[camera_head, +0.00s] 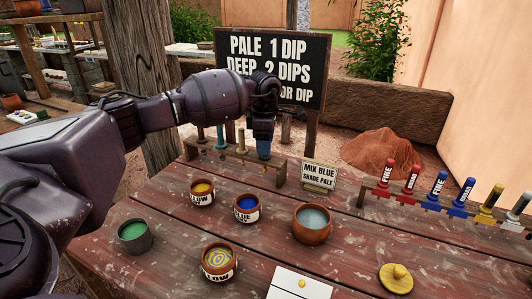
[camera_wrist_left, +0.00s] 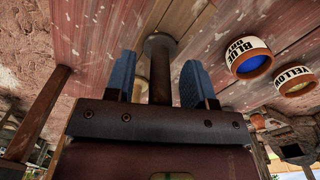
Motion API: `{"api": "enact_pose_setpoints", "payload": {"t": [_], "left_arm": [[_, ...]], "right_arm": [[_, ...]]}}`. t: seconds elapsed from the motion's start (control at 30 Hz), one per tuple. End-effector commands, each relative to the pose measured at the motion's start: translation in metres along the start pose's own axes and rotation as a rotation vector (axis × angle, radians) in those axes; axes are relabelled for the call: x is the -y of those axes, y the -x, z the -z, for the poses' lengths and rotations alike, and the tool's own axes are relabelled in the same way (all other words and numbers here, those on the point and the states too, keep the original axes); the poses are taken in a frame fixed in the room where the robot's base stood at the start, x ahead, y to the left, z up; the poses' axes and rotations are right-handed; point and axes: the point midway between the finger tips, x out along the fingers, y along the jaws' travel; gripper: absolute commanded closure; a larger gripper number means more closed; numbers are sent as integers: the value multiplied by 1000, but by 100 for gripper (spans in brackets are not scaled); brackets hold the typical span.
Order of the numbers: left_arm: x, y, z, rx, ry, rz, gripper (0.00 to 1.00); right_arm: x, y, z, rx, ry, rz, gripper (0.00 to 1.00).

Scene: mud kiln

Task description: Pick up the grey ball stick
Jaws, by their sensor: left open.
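My left gripper (camera_head: 264,148) points down at the small wooden rack (camera_head: 238,158) in the head view. In the left wrist view its two blue fingers (camera_wrist_left: 159,82) stand open. A dark grey stick (camera_wrist_left: 160,65) with a wider round end stands between them, with a visible gap on each side. In the head view the gripper hides this stick. A teal stick (camera_head: 221,138) and a tan stick (camera_head: 241,140) stand in the rack to the gripper's left. My right gripper is in neither view.
Cups of yellow (camera_head: 202,192) and blue (camera_head: 247,209) paint, a bowl of greyish liquid (camera_head: 312,224) and a green cup (camera_head: 134,236) stand on the table. A small sign (camera_head: 320,175) stands right of the rack. A chalkboard (camera_head: 318,70) is behind. Labelled sticks (camera_head: 437,190) stand at right.

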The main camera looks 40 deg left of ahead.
Motion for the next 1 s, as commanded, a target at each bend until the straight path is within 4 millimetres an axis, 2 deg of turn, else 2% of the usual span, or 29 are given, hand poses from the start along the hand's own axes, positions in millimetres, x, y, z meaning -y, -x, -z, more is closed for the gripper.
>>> {"api": "enact_pose_setpoints", "payload": {"t": [0.23, 0.57, 0.83, 1.0], "left_arm": [[0, 0, 0, 2, 0, -3, 51], [0, -1, 0, 2, 0, -3, 100], [0, 2, 0, 2, 0, -4, 100], [-1, 19, 0, 4, 1, -8, 100]], "right_arm": [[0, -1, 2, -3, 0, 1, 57], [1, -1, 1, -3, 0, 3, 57], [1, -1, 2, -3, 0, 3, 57], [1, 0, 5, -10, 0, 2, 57]]}}
